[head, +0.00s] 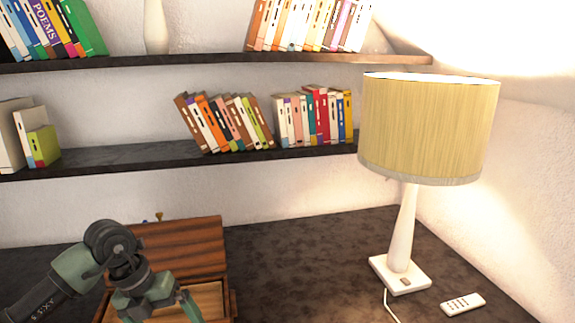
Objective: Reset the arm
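My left arm comes in from the lower left, and its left gripper (162,308) points down in front of a wooden box (180,240). The two fingers stand apart with light wood showing between them, and I see nothing held. The fingertips are close to the bottom edge of the picture, so whether they touch the box cannot be told. The arm and gripper hide the box's left and front parts. My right gripper is not in view.
A lit table lamp (402,230) with a yellow shade stands on the dark tabletop (300,265) at right, its cord running forward. A white remote (462,304) lies beside it. Two dark wall shelves (110,160) hold books. The tabletop between box and lamp is clear.

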